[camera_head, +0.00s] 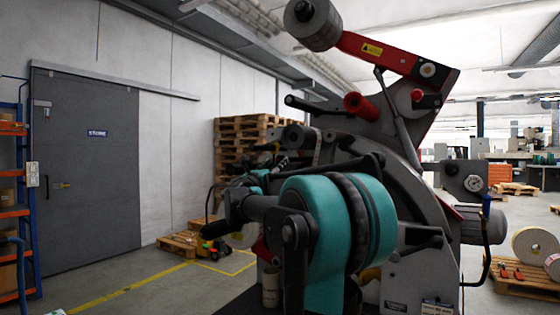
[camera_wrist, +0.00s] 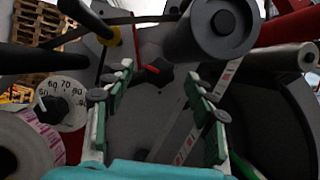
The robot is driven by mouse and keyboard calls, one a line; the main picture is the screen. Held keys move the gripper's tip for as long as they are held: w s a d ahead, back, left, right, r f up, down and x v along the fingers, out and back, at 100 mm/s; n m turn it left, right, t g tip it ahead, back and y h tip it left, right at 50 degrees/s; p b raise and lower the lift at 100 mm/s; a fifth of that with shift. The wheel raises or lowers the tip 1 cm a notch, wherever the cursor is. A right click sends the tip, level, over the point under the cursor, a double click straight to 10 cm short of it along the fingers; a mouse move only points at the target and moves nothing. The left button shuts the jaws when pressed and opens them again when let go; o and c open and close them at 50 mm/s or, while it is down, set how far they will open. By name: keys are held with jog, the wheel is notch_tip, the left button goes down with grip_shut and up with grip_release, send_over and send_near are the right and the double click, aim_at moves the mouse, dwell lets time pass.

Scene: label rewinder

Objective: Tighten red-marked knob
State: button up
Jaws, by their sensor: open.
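The dark knob with a red mark (camera_wrist: 155,73) is in the wrist view, on the grey face of the machine. It lies beyond and between the fingertips of my gripper (camera_wrist: 161,80). The gripper is open, with green-padded fingers on either side of the knob in the picture, and nothing is held between them. I cannot tell the exact gap to the knob, but the fingers do not appear to touch it. In the head view my teal arm covers much of the label rewinder (camera_head: 408,175), and I cannot make out the knob there.
In the wrist view a dark roller (camera_wrist: 222,28) juts out at upper right, close to the right finger. A numbered dial (camera_wrist: 62,103) and a label roll (camera_wrist: 28,145) are at left. A yellow-collared rod (camera_wrist: 108,36) is at upper left. A paper strip runs behind the right finger.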

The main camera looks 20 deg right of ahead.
aim_at(279, 160)
jog(key=shift+x, duration=2.1)
jog(key=c, duration=1.2)
